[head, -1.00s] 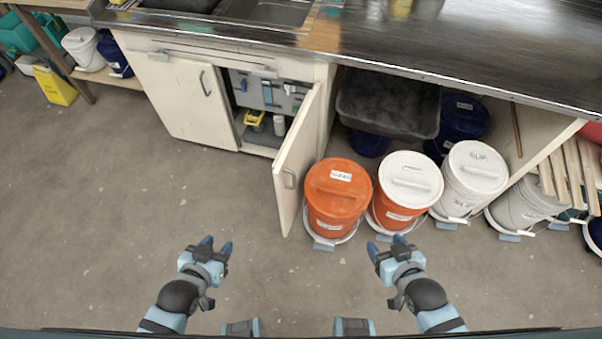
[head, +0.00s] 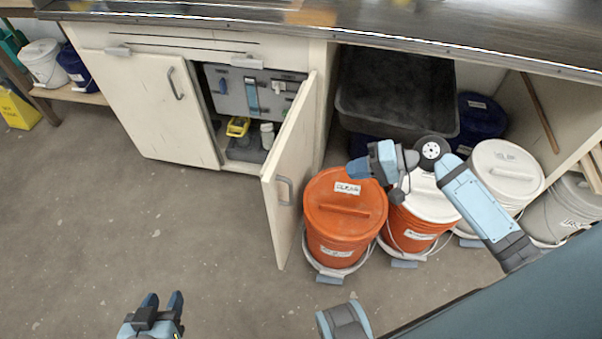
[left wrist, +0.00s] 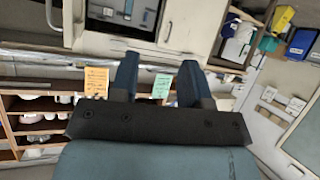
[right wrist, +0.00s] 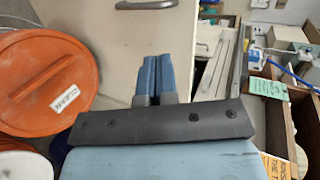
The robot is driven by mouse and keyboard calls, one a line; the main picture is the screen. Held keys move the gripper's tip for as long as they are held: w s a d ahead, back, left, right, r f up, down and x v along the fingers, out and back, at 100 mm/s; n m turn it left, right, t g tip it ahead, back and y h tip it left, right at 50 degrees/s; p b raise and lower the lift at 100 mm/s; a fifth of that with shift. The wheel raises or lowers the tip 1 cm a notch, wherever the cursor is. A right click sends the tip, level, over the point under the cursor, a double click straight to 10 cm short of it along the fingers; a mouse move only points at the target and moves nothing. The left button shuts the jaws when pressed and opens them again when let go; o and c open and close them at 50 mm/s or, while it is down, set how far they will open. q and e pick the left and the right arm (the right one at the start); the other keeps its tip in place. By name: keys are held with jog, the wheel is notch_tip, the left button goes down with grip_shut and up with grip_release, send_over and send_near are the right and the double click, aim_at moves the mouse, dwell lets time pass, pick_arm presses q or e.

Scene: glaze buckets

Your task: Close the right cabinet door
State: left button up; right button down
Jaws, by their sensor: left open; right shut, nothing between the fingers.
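The right cabinet door (head: 291,163) stands swung open, out from the cabinet, with its grey handle (head: 285,191) on the face toward the orange bucket. The left cabinet door (head: 150,105) is shut. My right gripper (head: 357,168) is shut and empty, above the orange bucket and to the right of the open door, apart from it. In the right wrist view its fingers (right wrist: 154,75) are together, with a pale panel and a handle (right wrist: 146,4) beyond. My left gripper (head: 162,302) is open and empty over the floor at lower left.
An orange bucket with an orange lid (head: 341,218) stands close to the right of the door. White-lidded buckets (head: 503,172) stand farther right, below a black tub (head: 395,100). Floor left of the door is clear.

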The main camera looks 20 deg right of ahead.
pick_arm(q)
jog(key=shift+d+f+b, duration=0.1)
jog(key=shift+d+b, duration=0.05)
jog(key=shift+b, duration=1)
pick_arm(e)
jog(key=x, duration=1.3)
jog(key=shift+a, duration=0.35)
jog(key=shift+w+f, duration=0.1)
